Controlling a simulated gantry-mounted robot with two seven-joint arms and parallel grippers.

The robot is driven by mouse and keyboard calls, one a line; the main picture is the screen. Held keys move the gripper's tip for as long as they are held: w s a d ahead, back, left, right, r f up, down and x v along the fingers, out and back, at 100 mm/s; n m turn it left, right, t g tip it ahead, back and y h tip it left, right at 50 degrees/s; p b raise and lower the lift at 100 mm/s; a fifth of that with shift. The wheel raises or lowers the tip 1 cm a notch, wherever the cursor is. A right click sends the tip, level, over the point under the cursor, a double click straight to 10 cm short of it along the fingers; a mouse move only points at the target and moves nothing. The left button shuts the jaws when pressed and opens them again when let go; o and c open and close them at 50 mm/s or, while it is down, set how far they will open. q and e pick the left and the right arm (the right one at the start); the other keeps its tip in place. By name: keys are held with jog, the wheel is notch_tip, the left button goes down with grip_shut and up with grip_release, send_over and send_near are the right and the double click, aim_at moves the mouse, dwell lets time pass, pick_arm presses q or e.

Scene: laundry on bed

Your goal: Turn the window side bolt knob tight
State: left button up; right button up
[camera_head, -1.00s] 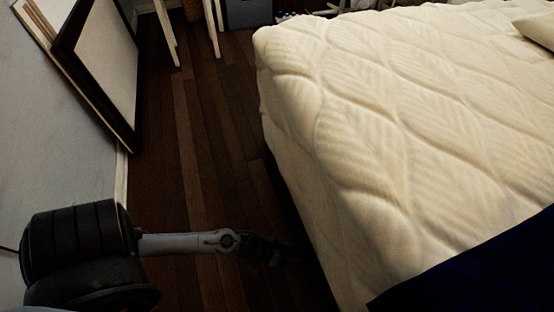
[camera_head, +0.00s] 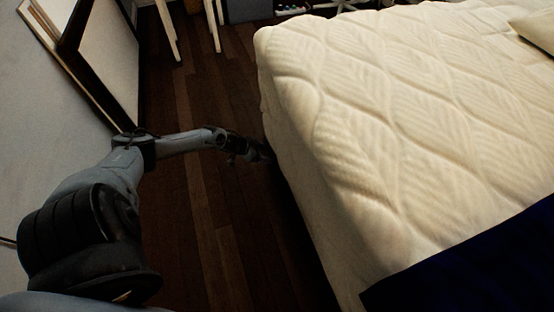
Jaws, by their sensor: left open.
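My left arm comes in from the lower left and reaches forward over the dark floor. My left gripper (camera_head: 262,153) is dark and small against the floor, close to the side of the bed. Its jaws are open and I see nothing held in them. I cannot tell whether it touches the bed's side. My right gripper is out of view. No window and no side bolt knob show in this view.
A bed (camera_head: 390,130) with a cream quilted cover fills the right side. A dark blue cloth (camera_head: 470,265) lies at its near corner. Framed panels (camera_head: 105,60) lean on the left wall. Light wooden legs (camera_head: 168,30) stand at the back. The wooden floor (camera_head: 205,90) between is clear.

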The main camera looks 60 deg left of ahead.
aim_at(278, 157)
pick_arm(q)
jog(key=b+x, duration=0.5)
jog(key=x, duration=0.1)
jog(key=shift+w+d+f, duration=0.1)
jog(key=shift+f, duration=0.25)
jog(key=shift+b+x, duration=0.65)
jog(key=shift+x, duration=0.25)
jog(key=shift+w+r, duration=0.1)
jog(key=shift+c, duration=0.2)
jog(key=c, duration=0.9)
jog(key=shift+c, duration=0.4)
